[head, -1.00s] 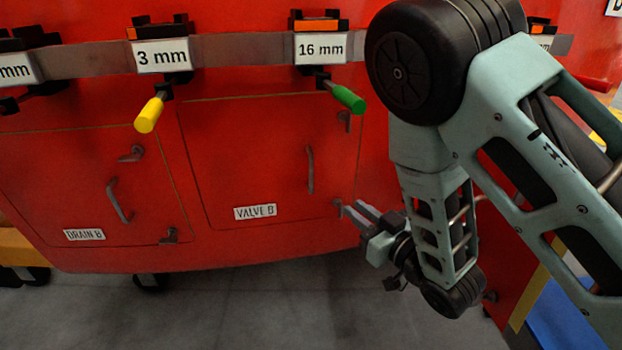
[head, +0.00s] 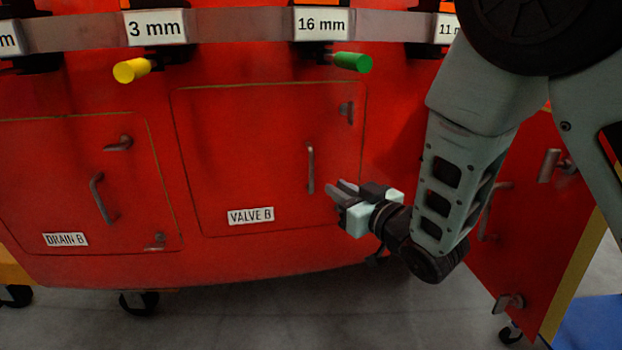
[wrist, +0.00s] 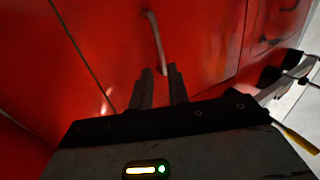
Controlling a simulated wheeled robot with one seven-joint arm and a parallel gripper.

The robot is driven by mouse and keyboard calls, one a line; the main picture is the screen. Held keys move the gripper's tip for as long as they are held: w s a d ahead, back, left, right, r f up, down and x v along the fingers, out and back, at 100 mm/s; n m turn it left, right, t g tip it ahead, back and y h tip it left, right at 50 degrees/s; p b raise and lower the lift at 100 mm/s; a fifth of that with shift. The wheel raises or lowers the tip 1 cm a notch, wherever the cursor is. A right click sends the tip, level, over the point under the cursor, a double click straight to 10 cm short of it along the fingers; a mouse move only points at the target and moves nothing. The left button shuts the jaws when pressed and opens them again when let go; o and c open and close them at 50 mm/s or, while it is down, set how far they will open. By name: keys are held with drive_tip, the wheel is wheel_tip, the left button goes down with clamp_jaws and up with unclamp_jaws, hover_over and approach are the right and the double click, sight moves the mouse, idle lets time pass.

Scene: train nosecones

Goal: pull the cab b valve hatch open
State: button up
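The valve B hatch (head: 250,150) is a red panel with a white "VALVE B" label (head: 250,216), and it looks closed flush in the red wall. Its upright grey bar handle (head: 310,167) is near the right edge. It also shows in the wrist view as a grey handle (wrist: 155,42) just beyond the fingertips. A latch (head: 346,112) sits at the upper right; the lower right corner is partly hidden by my gripper. My gripper (head: 338,188) is just right of the handle's lower end, fingers apart with a gap between them (wrist: 161,76), empty.
The drain B hatch (head: 70,190) is to the left. A red panel with handle and latches (head: 530,250) stands at the right. Grey floor (head: 250,320) is below.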

sight(313, 173)
drive_tip(key=x, duration=1)
drive_tip(key=shift+w+a, duration=0.1)
drive_tip(key=shift+w, duration=0.15)
clamp_jaws()
